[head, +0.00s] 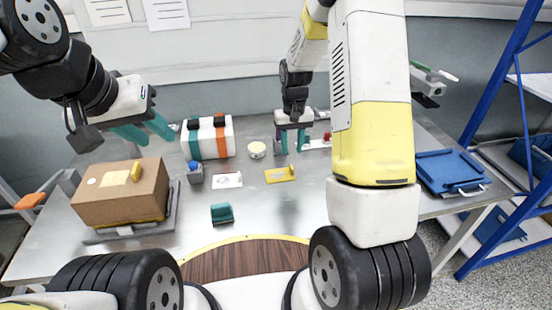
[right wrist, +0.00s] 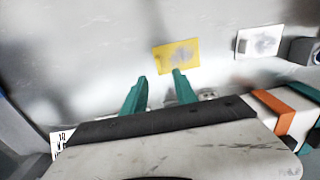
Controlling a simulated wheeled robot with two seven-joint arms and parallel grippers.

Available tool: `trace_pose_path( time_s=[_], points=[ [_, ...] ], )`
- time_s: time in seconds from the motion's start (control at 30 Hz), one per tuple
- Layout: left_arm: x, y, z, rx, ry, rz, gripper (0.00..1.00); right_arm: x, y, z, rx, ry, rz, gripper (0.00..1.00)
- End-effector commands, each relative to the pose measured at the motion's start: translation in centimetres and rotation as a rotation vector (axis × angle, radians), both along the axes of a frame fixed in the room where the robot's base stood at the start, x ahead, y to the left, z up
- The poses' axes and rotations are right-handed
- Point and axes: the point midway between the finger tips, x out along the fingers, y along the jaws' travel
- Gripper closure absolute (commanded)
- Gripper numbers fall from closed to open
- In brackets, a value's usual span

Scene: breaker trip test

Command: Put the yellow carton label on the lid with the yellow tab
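The yellow carton label (head: 279,175) lies flat on the table, right of centre; it also shows in the right wrist view (right wrist: 177,55). A brown carton (head: 122,205) stands on a grey base at the left. Its top bears a yellow patch (head: 115,178) and a raised yellow tab (head: 136,171). My right gripper (head: 291,148) is open and empty, behind and above the yellow label. In the right wrist view its teal fingers (right wrist: 160,88) are apart, with the label beyond their tips. My left gripper (head: 150,133) is open and empty, above and behind the carton.
A white label (head: 227,181) lies left of the yellow one. Nearby are a grey holder with a blue top (head: 195,173), a teal block (head: 222,213), a round pale item (head: 257,150) and a white case with bands (head: 219,137). A blue tray (head: 450,170) sits far right.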

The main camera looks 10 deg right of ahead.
Motion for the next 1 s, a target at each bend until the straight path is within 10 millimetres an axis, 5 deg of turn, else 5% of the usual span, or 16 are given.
trace_pose_path(
  time_s=[0.53,0.87,1.0],
  points=[
    [0.0,0.0,0.0,0.000,0.000,0.000,0.64,-0.1,-0.3,-7.0,-0.001,0.005,0.001,0.65],
    [0.0,0.0,0.0,0.000,0.000,0.000,0.64,0.0,-0.3,-7.8,-0.001,0.002,0.000,0.65],
    [0.0,0.0,0.0,0.000,0.000,0.000,0.64,0.0,-0.3,-7.8,-0.001,0.002,0.000,0.91]
  ],
)
